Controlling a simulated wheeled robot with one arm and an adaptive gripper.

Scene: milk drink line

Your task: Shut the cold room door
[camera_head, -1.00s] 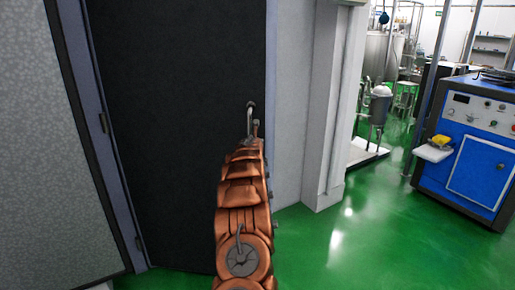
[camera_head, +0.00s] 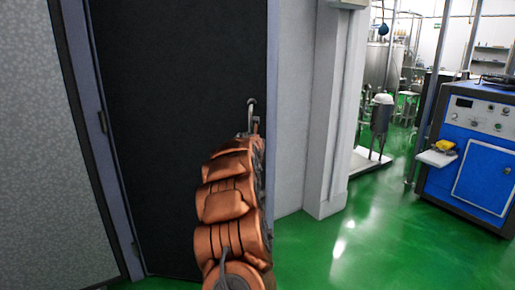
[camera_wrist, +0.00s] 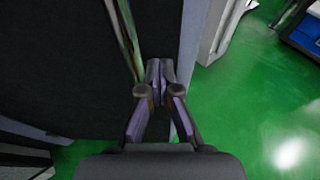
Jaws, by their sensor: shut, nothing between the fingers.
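The cold room door (camera_head: 180,110) is a dark panel in a grey-blue frame, with hinges on its left side. It fills the frame up to its right-hand post, and I see no clear gap, but cannot tell if it is fully shut. A pale upright handle (camera_head: 250,112) is near its right edge; in the wrist view a metal bar (camera_wrist: 125,38) runs along the dark panel. My gripper (camera_wrist: 158,68) is shut and empty beside that bar, close to the door's right edge. Contact with the bar or door cannot be told. My copper arm hides the door's lower right part.
A white wall pillar (camera_head: 325,110) stands just right of the door. A blue machine (camera_head: 470,165) with a small shelf is at the far right. The green floor (camera_head: 350,245) between them is clear. A grey speckled wall panel (camera_head: 45,150) is on the left.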

